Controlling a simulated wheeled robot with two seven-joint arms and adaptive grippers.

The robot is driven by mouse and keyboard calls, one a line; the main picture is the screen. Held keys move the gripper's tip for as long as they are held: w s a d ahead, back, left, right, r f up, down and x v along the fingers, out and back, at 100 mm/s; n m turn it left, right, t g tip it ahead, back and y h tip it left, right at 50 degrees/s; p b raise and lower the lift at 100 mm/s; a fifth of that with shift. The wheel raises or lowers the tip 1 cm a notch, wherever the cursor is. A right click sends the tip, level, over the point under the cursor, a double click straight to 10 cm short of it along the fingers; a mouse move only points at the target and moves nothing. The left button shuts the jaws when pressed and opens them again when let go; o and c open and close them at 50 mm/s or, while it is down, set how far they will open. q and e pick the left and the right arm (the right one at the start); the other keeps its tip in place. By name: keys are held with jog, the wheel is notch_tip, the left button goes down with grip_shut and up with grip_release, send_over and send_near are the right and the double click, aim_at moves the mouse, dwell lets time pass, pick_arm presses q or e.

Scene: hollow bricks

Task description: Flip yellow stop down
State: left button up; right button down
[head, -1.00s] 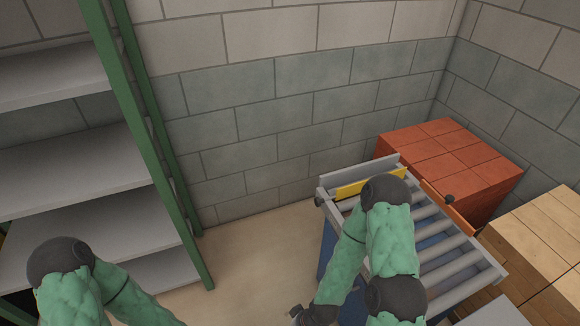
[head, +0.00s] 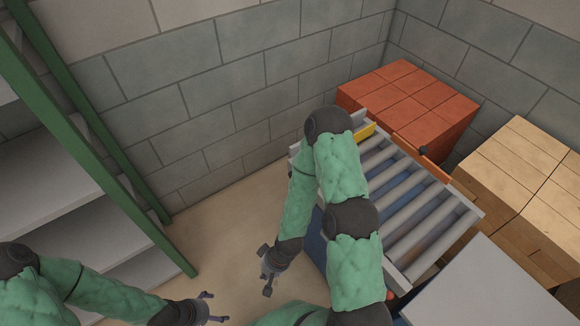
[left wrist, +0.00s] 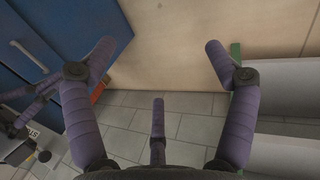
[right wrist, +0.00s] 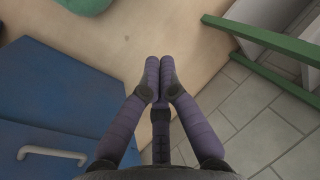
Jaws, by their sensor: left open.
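The yellow stop (head: 366,131) is a flat yellow bar at the far end of the roller conveyor (head: 437,240). My right arm hides most of it, and I cannot tell whether it stands up or lies down. My right gripper (head: 265,284) hangs low, left of the conveyor and well away from the stop. In the right wrist view its fingertips (right wrist: 160,62) meet, with nothing between them. My left gripper (head: 214,308) is low at the bottom of the head view, open and empty. Its spread fingers show in the left wrist view (left wrist: 160,62).
An orange bar (head: 420,156) with a dark knob lies along the conveyor's right side. Red blocks (head: 410,95) and tan blocks (head: 520,170) are stacked beyond. A green-framed shelf (head: 85,150) stands left. Bare floor (head: 215,225) lies between shelf and conveyor.

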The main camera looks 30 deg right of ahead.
jog(key=w+d+r+n+t+p, duration=0.2)
jog(key=w+d+r+t+p, duration=0.3)
jog(key=w+d+r, duration=0.75)
jog(key=w+d+r+n+t+p, duration=0.1)
jog(key=w+d+r+n+p, duration=0.1)
jog(key=d+r, duration=0.4)
jog(key=w+d+r+n+t+p, duration=0.1)
jog(key=w+d+r+n+p, duration=0.1)
jog(key=d+r, duration=0.4)
notch_tip(320, 180, up, 3)
jog(key=shift+w+d+r+n+t+p, duration=0.2)
jog(key=shift+w+d+n+t+p, duration=0.1)
jog(key=shift+n+t+p, duration=0.1)
jog(key=shift+w+a+f+b, duration=0.4)
jog(key=shift+w+f+b, duration=0.5)
jog(key=shift+f, duration=0.8)
jog(key=shift+w+a+f+b, duration=0.35)
jog(key=shift+w+f+b, duration=0.5)
jog(key=shift+f, duration=0.9)
jog(key=shift+w+a+f+b, duration=0.4)
jog(key=shift+w+f+b, duration=0.5)
jog(key=shift+f, duration=0.8)
jog(key=shift+s, duration=0.1)
